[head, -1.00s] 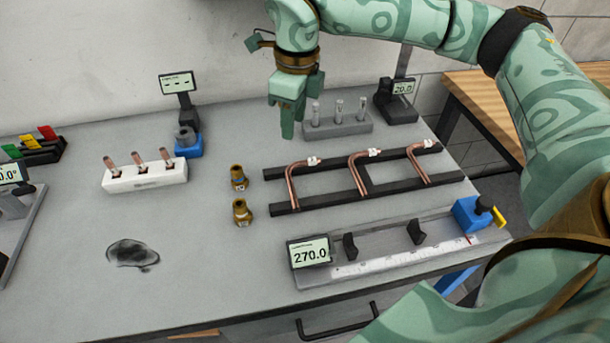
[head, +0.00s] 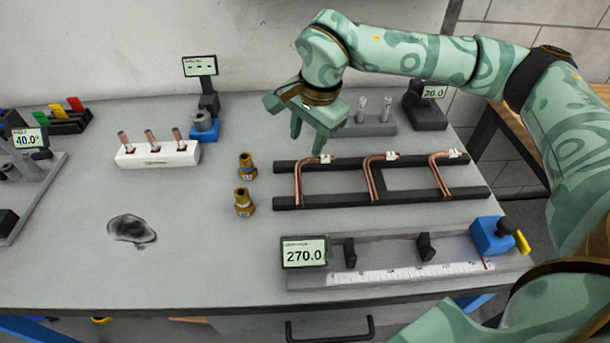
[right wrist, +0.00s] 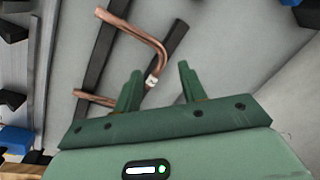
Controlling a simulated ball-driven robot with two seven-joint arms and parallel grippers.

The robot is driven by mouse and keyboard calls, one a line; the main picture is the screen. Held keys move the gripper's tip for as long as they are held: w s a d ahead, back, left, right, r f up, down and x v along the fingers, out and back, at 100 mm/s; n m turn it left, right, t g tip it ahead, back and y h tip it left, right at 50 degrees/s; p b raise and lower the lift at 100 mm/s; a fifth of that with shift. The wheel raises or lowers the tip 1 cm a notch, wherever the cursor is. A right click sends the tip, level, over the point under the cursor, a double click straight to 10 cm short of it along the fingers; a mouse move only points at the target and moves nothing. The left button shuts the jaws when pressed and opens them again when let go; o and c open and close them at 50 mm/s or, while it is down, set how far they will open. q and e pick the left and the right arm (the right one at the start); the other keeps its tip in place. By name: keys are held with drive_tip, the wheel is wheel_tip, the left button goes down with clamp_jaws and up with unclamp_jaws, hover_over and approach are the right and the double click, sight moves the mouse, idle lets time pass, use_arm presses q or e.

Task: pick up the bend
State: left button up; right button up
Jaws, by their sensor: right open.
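Three copper bends lie across a black rack, each with a small white tag at its far end: a left one (head: 299,183), a middle one (head: 369,180) and a right one (head: 439,175). My right gripper (head: 308,143) is open and empty. It hovers above the far left corner of the rack, by the tagged end of the left bend. In the right wrist view a copper bend (right wrist: 150,38) lies beyond the open fingers (right wrist: 160,72), its white tag between them. Part of another copper tube (right wrist: 92,97) shows behind the left finger. My left gripper is out of view.
The black rack (head: 335,202) stands behind a measuring fixture with a 270.0 display (head: 303,252). Two brass fittings (head: 246,166) stand left of the rack. A grey block with pins (head: 378,128) is behind it. A white block (head: 157,154) holds copper pieces.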

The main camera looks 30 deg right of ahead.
sight(301, 165)
wheel_tip(301, 165, down, 2)
drive_tip(key=shift+w+a+f, duration=0.1)
drive_tip(key=shift+w+f, duration=0.05)
drive_tip(key=f, duration=0.1)
drive_tip(key=f+b, duration=0.1)
drive_tip(key=f, duration=0.1)
drive_tip(key=f+b, duration=0.1)
drive_tip(key=shift+w+a+f, duration=0.25)
drive_tip(key=shift+w+f, duration=0.05)
drive_tip(key=shift+f, duration=0.1)
drive_tip(key=shift+s+r, duration=0.1)
drive_tip(key=shift+c, duration=1.2)
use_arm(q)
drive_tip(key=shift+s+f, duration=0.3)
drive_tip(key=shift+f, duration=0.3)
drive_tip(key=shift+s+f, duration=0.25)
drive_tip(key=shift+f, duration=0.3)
use_arm(e)
clamp_jaws()
